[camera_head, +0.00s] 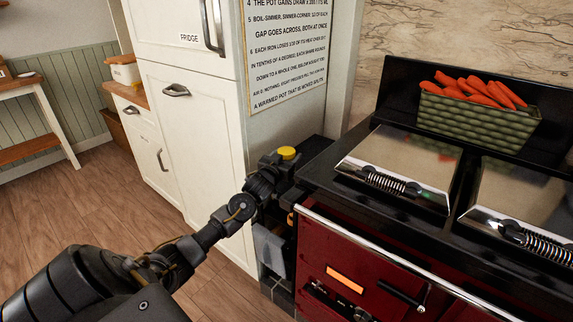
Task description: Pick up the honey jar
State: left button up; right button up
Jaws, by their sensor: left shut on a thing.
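The honey jar (287,153) shows as a round yellow lid just above my left gripper. Its body is hidden behind the gripper. My left gripper (279,167) is shut on the jar beside the dark counter at the left end of the stove. I cannot tell whether the jar touches the surface under it. My right gripper is not in view.
The red stove (375,262) with two shiny hob lids (402,165) stands to the right. A green basket (475,121) of carrots sits at its back. The white fridge cabinet (200,130) stands close behind my left arm. Wooden floor lies open at left.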

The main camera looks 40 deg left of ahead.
pick_arm(q)
jog(key=shift+r, duration=0.15)
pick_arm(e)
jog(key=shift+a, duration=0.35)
pick_arm(q)
notch_tip(320, 180, up, 10)
jog(key=shift+f, duration=0.1)
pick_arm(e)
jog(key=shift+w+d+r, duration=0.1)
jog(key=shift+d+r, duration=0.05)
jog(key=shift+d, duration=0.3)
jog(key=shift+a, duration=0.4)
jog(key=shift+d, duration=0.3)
